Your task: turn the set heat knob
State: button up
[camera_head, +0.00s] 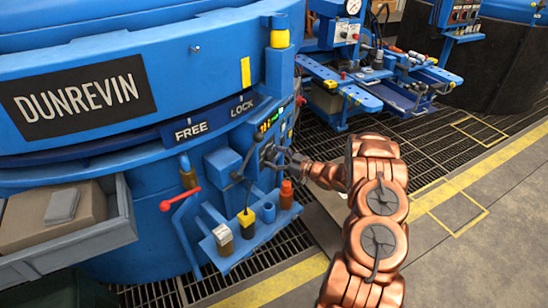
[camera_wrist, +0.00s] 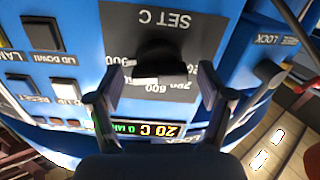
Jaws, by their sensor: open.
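The set heat knob (camera_wrist: 160,58) is a dark round knob on a black dial plate marked "SET C", on the blue furnace panel. The wrist view shows it upside down, with numbers around it. My gripper (camera_wrist: 160,74) is open, with one finger on each side of the knob in the picture. I cannot tell whether the fingers touch it. In the head view my gripper (camera_head: 283,158) is at the panel on the furnace's right side, and the knob cannot be made out there.
Square buttons (camera_wrist: 42,35) are left of the dial in the wrist view. A lock/free lever (camera_wrist: 268,72) is to its right. Open floor lies at right.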

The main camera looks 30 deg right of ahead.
jog(key=v, duration=1.1)
jog(key=shift+s+d, duration=0.15)
jog(key=shift+s, duration=0.15)
jog(key=w+d+r+m+g+h, duration=0.25)
jog(key=w+d+r+h, duration=0.3)
jog(key=w+h, duration=0.3)
jog(key=s+a+r+m+g+h, duration=0.4)
jog(key=s+a+r+g+h, duration=0.15)
jog(key=r, duration=0.35)
jog(key=s+a+r+g+y, duration=0.25)
jog(key=s+a+g, duration=0.25)
jog(key=s+a, duration=1.35)
jog(key=s+a+r+g+y, duration=0.1)
jog(key=s+a+g+y, duration=0.3)
jog(key=s+a, duration=1.4)
jog(key=s+d+r+p, duration=0.1)
jog(key=s+r+p, duration=0.1)
jog(key=r+p, duration=0.8)
jog(key=s+d+r+p, duration=0.1)
jog(key=s+r+p, duration=0.1)
jog(key=r+p, duration=0.9)
jog(key=shift+d+r+m+g+h, duration=0.3)
jog(key=shift+d+r+m+h, duration=0.15)
jog(key=shift+r, duration=0.25)
